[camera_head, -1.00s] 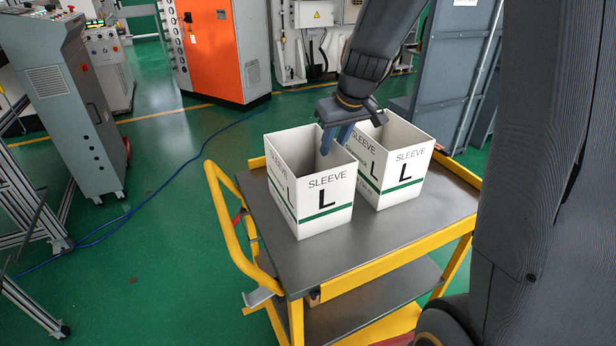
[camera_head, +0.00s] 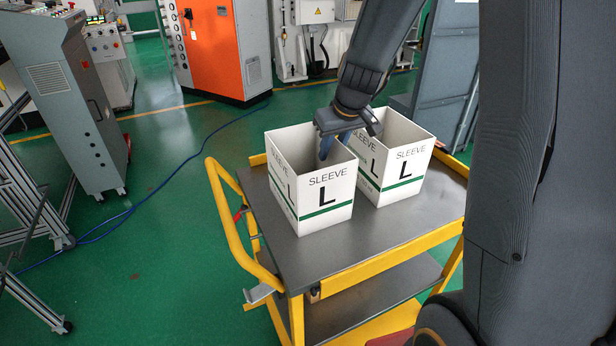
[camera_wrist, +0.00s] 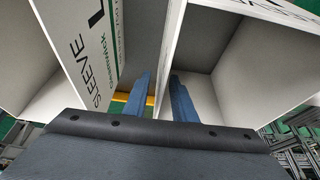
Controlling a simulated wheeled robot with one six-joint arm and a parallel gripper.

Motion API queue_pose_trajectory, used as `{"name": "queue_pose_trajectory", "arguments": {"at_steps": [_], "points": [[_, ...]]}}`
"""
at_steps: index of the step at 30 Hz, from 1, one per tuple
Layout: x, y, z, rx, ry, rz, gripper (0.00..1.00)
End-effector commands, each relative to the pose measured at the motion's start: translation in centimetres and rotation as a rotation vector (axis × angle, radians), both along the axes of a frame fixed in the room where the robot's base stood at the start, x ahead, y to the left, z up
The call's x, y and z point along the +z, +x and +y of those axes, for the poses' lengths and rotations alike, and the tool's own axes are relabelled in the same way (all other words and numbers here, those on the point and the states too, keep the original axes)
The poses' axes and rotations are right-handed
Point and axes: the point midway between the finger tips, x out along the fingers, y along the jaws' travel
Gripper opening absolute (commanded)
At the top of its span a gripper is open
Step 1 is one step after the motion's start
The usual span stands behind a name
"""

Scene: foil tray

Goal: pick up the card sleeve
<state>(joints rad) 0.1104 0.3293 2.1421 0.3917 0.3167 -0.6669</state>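Two open-topped white card sleeves marked "SLEEVE L" with a green stripe stand upright on a cart. The left sleeve (camera_head: 322,192) is nearer; the right sleeve (camera_head: 402,175) stands just behind it to the right. My gripper (camera_head: 334,140) is low over the left sleeve's right wall, with one blue finger showing inside it and the other hidden. In the wrist view my gripper (camera_wrist: 160,78) has its fingers apart, one on each side of a wall of the left sleeve (camera_wrist: 240,70). The right sleeve (camera_wrist: 85,45) is beyond a narrow gap. Contact with the wall cannot be made out.
The cart's grey top (camera_head: 370,235) has a yellow frame, with a yellow handle (camera_head: 232,226) at left. Bare top lies in front of the sleeves. A grey control cabinet (camera_head: 70,100) and an orange cabinet (camera_head: 222,45) stand on the green floor behind.

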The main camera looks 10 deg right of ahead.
Motion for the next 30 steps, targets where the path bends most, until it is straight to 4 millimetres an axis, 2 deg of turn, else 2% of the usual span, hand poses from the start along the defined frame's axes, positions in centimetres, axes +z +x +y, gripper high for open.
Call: {"name": "queue_pose_trajectory", "arguments": {"at_steps": [14, 19, 30], "points": [[-0.23, -0.01, 0.0, 0.0, 0.0, 0.0, 0.24], [-0.23, -0.01, 0.0, 0.0, 0.0, 0.0, 0.0], [-0.22, -0.01, 0.0, 0.0, 0.0, 0.0, 0.0]]}}
